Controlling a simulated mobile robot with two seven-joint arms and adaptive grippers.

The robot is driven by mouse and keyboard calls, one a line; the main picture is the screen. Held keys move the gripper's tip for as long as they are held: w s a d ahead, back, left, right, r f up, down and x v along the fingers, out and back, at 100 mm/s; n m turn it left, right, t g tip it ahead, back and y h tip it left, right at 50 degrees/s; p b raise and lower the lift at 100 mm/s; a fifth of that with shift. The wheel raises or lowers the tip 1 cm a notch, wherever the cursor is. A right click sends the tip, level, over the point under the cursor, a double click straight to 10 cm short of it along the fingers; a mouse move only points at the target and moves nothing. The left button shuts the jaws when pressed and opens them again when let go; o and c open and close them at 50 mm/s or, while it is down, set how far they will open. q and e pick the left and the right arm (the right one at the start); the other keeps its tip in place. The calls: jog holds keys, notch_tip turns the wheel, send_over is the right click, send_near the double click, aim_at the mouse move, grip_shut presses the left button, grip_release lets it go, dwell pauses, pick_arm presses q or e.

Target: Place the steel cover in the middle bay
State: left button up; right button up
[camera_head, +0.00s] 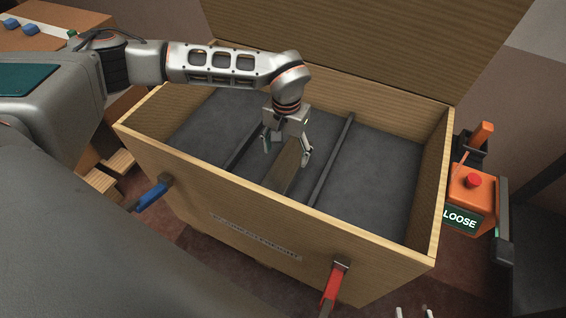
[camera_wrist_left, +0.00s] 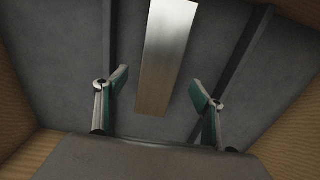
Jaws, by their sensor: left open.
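The steel cover (camera_wrist_left: 166,50) is a long, flat metal plate. It lies lengthwise in the middle bay, between the two dark dividers and apart from both in the left wrist view. In the head view, the cover (camera_head: 285,172) looks brownish, and its far end is partly hidden by my left gripper. My left gripper (camera_head: 287,153) points down over the middle bay with its fingers apart on either side of the cover. In the left wrist view, a gap shows between each finger and the plate. Two pale tips at the bottom edge of the head view may be my right gripper (camera_head: 412,312).
The wooden crate (camera_head: 300,228) has its lid raised at the back. Its left divider (camera_head: 243,146) and right divider (camera_head: 333,160) bound the middle bay. Blue (camera_head: 152,195) and red (camera_head: 334,288) latches hang on the front. An orange box (camera_head: 470,195) reading LOOSE stands right. The outer bays are empty.

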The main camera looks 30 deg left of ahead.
aim_at(286, 166)
pick_arm(q)
notch_tip(286, 166, up, 4)
jog(key=shift+r+p, duration=0.1)
jog(key=shift+p, duration=0.25)
pick_arm(e)
jog(key=shift+s+d+f, duration=0.3)
jog(key=shift+s+f, duration=0.05)
jog(key=shift+s, duration=0.1)
jog(key=shift+w+a+r, duration=0.1)
